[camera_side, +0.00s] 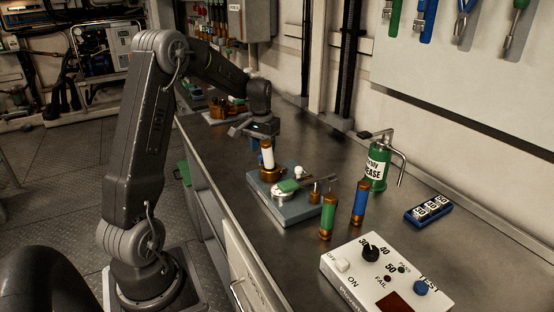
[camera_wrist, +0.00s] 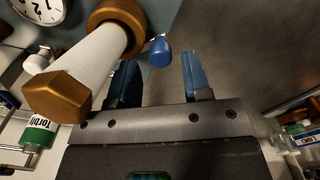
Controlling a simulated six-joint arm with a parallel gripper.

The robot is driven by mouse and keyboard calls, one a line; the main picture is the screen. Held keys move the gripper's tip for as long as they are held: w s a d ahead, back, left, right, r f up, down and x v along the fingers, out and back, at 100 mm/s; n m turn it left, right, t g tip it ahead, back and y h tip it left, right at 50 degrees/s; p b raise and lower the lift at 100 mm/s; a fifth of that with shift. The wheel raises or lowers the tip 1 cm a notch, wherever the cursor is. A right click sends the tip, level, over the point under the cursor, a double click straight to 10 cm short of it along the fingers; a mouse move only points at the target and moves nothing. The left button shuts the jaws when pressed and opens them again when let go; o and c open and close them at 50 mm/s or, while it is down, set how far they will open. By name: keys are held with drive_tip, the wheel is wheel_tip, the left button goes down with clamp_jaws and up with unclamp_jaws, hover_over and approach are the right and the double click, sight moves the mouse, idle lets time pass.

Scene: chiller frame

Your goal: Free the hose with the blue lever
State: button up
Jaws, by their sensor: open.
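The blue lever (camera_wrist: 160,52) shows as a small rounded blue knob beside the brass collar of a white cylinder (camera_wrist: 85,62). The cylinder has brass ends and stands upright on a grey base plate (camera_side: 262,203); it also shows in the side view (camera_side: 267,156). My gripper (camera_wrist: 159,62) is open and empty, close beside the cylinder. In the wrist view the lever appears just past the left fingertip, toward the gap; I cannot tell whether they touch. In the side view the lever is hidden. No hose is clearly visible at the lever.
A round dial (camera_wrist: 40,8) and a green piece (camera_side: 289,186) sit on the plate. The bench behind is partly clear.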

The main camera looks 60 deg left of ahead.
sight(261, 155)
drive_tip(key=shift+s+d+r, duration=0.15)
drive_tip(key=shift+s+r, duration=0.05)
drive_tip(key=shift+r, duration=0.4)
drive_tip(key=shift+s+d+r, duration=0.15)
drive_tip(key=shift+r, duration=0.45)
drive_tip(key=shift+w+a+r, duration=0.1)
drive_tip(key=shift+r, duration=2.5)
